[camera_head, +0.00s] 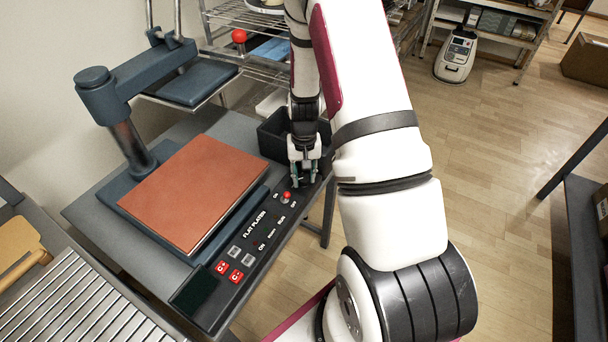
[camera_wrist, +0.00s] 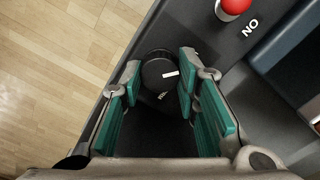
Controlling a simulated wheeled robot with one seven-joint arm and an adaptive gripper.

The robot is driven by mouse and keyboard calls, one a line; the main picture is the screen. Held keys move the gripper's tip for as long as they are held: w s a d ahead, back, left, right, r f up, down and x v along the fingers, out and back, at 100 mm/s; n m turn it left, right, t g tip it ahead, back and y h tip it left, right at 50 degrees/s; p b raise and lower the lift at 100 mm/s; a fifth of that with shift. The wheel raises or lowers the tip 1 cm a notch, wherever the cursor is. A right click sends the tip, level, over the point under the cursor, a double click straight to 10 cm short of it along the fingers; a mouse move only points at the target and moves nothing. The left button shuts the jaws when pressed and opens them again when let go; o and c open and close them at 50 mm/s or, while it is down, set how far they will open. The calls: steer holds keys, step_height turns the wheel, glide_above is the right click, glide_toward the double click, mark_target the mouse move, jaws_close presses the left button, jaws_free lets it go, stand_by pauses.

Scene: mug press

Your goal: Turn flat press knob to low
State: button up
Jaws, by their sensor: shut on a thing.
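The flat press (camera_head: 190,190) has a brown-orange platen and a dark control panel (camera_head: 262,232) marked FLAT PLATEN. Its black round knob (camera_wrist: 158,76) shows in the wrist view near the panel's edge, with a short white mark on its top. My gripper (camera_head: 304,172) points down at the far end of the panel. In the wrist view, my gripper's (camera_wrist: 159,70) teal-padded fingers stand on both sides of the knob, shut on it. The fingers hide the knob in the head view. Small lettering beside the knob is partly hidden and unreadable.
A red button (camera_head: 287,196) sits close beside my gripper on the panel; it also shows in the wrist view (camera_wrist: 236,4). A black bin (camera_head: 275,137) stands just behind. The press's swing arm (camera_head: 130,85) rises at left. Open floor lies right.

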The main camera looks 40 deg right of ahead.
mark_target(304, 177)
stand_by(0.3)
steer(key=o, duration=1.2)
steer(key=shift+c, duration=0.2)
step_height(304, 177, up, 12)
